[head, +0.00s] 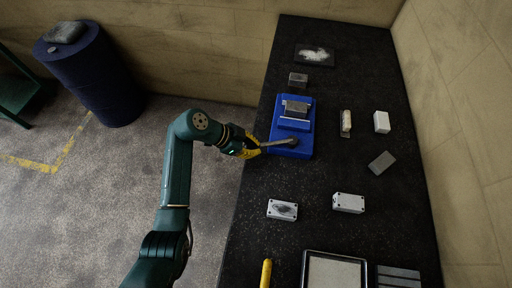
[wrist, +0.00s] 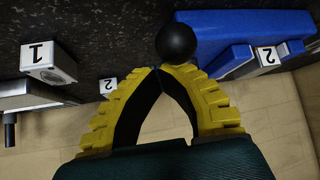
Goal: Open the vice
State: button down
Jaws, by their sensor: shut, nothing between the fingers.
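The blue vice (head: 306,146) is bolted or set on the dark bench near its left edge, with a grey metal block at its jaws. Its handle (head: 279,143) reaches left from the vice's front end toward my gripper. My gripper (head: 259,146) is at the handle's outer end, at the bench edge. In the wrist view the yellow fingers meet at their tips (wrist: 158,69), empty. A black ball knob (wrist: 176,42) is right at the fingertips; I cannot tell whether they touch. The blue vice body (wrist: 225,35) lies behind it, upper right.
On the bench are a grey block (head: 298,79), a dark tray (head: 316,55), a brush-like item (head: 346,122), a white block (head: 381,122), a grey block (head: 382,162) and two light boxes (head: 282,210) (head: 348,203). A wall runs along the right.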

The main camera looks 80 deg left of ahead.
jog(key=shift+s+f, duration=0.2)
jog(key=shift+f, duration=0.1)
jog(key=w+d+r+p, duration=0.2)
jog(key=d, duration=0.1)
jog(key=s+a+r, duration=0.1)
jog(key=r, duration=0.1)
jog(key=s+a+r+b, duration=0.1)
jog(key=a+r, duration=0.1)
jog(key=s+a+r, duration=0.1)
jog(key=a+r, duration=0.1)
jog(key=shift+a+r+b, duration=0.25)
jog(key=shift+r+b, duration=0.1)
